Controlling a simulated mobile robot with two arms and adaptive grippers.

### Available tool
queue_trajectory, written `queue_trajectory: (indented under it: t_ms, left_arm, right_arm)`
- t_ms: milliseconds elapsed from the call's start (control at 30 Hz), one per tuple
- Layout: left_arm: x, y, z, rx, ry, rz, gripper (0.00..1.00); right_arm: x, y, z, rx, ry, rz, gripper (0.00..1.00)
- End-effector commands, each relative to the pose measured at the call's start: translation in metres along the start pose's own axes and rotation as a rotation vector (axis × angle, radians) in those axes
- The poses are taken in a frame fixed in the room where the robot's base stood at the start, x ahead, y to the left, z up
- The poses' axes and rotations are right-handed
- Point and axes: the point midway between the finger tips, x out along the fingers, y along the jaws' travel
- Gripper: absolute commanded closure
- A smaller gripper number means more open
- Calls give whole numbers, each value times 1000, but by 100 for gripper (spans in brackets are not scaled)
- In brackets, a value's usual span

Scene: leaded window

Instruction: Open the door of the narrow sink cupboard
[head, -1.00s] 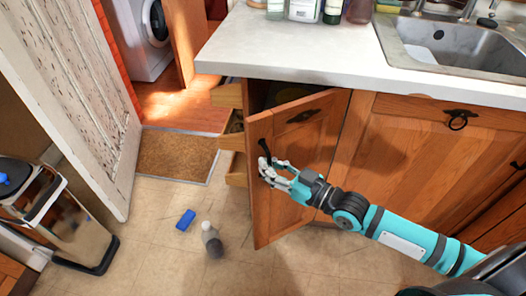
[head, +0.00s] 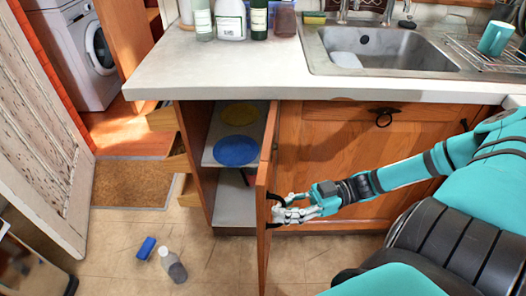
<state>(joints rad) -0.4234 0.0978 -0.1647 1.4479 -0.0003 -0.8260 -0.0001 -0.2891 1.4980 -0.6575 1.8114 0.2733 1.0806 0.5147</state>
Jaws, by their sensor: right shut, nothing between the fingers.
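The narrow sink cupboard (head: 194,140) stands open under the left end of the worktop. Its wooden door (head: 263,190) is swung far out into the room and shows almost edge-on. Inside, a yellow disc (head: 240,114) and a blue disc (head: 237,151) lie on a pale shelf. My right gripper (head: 277,210) is shut and empty, at the right side of the door by its dark handle (head: 274,197). Whether it touches the handle or door is hard to tell. My left gripper is not in view.
A grey bottle (head: 172,265) and a blue block (head: 146,248) are on the floor left of the door. Open drawers (head: 178,160) jut out at the cupboard's left. The worktop (head: 240,62) carries bottles and the sink (head: 385,50). The wider cupboard (head: 350,150) is closed.

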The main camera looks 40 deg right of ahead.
Motion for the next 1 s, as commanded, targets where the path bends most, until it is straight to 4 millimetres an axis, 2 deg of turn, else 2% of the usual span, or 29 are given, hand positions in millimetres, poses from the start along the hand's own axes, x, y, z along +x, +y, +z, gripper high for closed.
queue_trajectory:
  t_ms: [233,667,767,933,1000]
  left_arm:
    - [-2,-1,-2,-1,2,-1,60]
    - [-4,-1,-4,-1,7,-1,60]
    - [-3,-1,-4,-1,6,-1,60]
    - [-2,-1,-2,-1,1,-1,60]
    - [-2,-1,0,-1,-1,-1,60]
  right_arm:
    - [-14,-2,-1,-4,2,-52,100]
    - [-16,-2,-2,-5,4,-60,100]
    - [-16,-2,-2,-5,4,-60,90]
    - [-16,-3,-1,-3,3,-61,68]
    - [-16,-3,-1,-3,3,-61,66]
